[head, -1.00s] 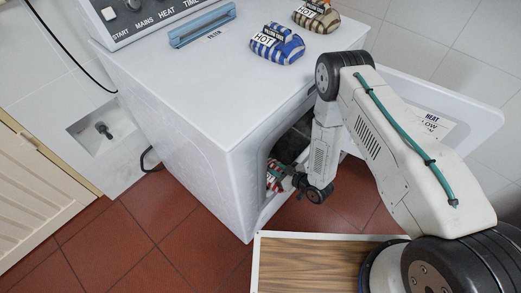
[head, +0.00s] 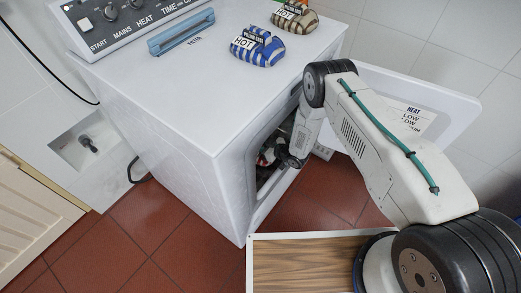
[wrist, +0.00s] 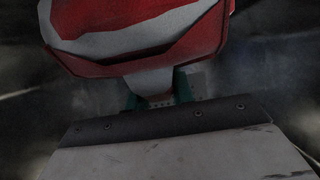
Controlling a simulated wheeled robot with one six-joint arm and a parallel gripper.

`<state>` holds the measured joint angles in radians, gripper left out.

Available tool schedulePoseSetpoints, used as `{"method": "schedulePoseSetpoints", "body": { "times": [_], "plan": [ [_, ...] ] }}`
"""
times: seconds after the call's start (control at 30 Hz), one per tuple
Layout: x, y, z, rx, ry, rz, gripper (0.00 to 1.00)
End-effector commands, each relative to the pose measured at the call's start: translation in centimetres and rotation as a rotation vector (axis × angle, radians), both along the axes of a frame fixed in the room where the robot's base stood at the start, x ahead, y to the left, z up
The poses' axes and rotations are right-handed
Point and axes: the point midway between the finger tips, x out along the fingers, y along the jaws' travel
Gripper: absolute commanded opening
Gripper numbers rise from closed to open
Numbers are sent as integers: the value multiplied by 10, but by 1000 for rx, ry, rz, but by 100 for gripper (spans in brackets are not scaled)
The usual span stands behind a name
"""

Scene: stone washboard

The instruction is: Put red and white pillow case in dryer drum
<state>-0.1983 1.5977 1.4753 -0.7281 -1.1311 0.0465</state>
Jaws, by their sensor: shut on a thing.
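The red and white pillow case (wrist: 140,45) fills the upper middle of the wrist view, with a white band across red cloth. My gripper (wrist: 158,98) is shut on its near edge; green finger parts show on both sides of the pinched cloth. In the head view a small part of the pillow case (head: 268,155) shows inside the front opening of the white dryer (head: 180,130). My gripper's wrist reaches in through that opening, and the fingertips are hidden there. The dryer door (head: 440,100) stands open to the right. Dark, dim drum surfaces (wrist: 275,75) surround the cloth.
A blue and white striped bundle (head: 258,48) and a brown striped bundle (head: 308,17), both with HOT labels, sit on the dryer top. A blue filter handle (head: 182,33) lies near the control panel. A wood-topped surface (head: 305,262) is in front.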

Motion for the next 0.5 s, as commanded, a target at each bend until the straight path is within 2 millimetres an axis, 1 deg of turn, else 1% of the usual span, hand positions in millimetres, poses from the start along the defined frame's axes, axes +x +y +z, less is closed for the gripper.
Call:
{"method": "schedulePoseSetpoints", "body": {
  "times": [0.03, 0.13, 0.23, 0.5],
  "plan": [
    [-5, -1, -13, -2, 7, 0, 0],
    [-4, 0, -25, -2, 6, 1, 0],
    [-4, 0, -29, -2, 6, 1, 0],
    [-4, 0, -30, -2, 6, 1, 0]
  ]
}}
